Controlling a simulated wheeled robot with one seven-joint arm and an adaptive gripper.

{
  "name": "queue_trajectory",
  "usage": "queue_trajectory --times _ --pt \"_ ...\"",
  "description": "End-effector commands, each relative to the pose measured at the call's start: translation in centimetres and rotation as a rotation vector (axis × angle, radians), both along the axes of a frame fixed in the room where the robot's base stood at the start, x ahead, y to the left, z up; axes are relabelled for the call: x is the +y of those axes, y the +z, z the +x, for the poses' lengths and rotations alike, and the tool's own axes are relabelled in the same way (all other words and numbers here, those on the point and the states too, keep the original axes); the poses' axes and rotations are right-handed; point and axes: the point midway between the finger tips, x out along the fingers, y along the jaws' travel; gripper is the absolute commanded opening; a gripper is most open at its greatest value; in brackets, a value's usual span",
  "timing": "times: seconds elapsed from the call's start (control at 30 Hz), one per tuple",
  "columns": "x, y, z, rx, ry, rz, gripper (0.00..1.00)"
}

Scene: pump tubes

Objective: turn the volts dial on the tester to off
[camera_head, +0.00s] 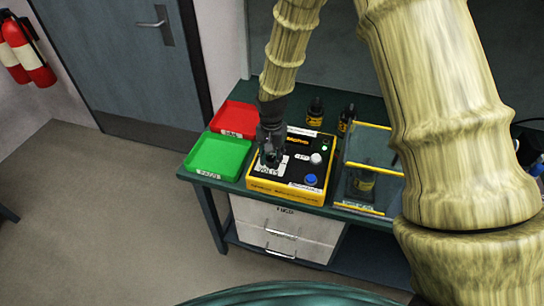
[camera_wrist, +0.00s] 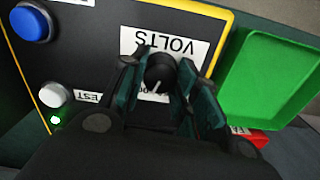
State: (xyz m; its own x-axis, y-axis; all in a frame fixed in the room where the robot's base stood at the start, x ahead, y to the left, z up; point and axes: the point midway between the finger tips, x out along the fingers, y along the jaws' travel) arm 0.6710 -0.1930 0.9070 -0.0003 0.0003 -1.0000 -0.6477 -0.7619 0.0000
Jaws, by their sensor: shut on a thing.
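The tester (camera_head: 255,183) is a yellow-edged box with a black top panel on the green table. Its volts dial (camera_wrist: 160,72) is a black round knob with a white pointer line, below the VOLTS label (camera_wrist: 172,45) in the wrist view. My gripper (camera_wrist: 160,68) is over the dial, with a finger on each side of it, shut on it. In the head view my gripper (camera_head: 270,157) comes down on the tester's left part and hides the dial. The markings around the dial are mostly covered by the fingers, so the off mark cannot be read.
The tester also has a blue button (camera_head: 311,179), a white button (camera_head: 316,158) and a lit green lamp (camera_head: 324,147). A green tray (camera_head: 218,157) and a red tray (camera_head: 234,119) lie to the left. Dark bottles (camera_head: 315,111) stand behind. A yellow-edged clear stand (camera_head: 375,170) is on the right.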

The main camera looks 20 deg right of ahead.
Motion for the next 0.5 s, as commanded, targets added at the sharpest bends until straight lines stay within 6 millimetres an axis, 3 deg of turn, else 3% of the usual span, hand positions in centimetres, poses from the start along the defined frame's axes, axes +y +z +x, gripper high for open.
queue_trajectory --times 0.5 --pt "0.00 0.07 0.06 0.000 0.440 0.000 0.07"
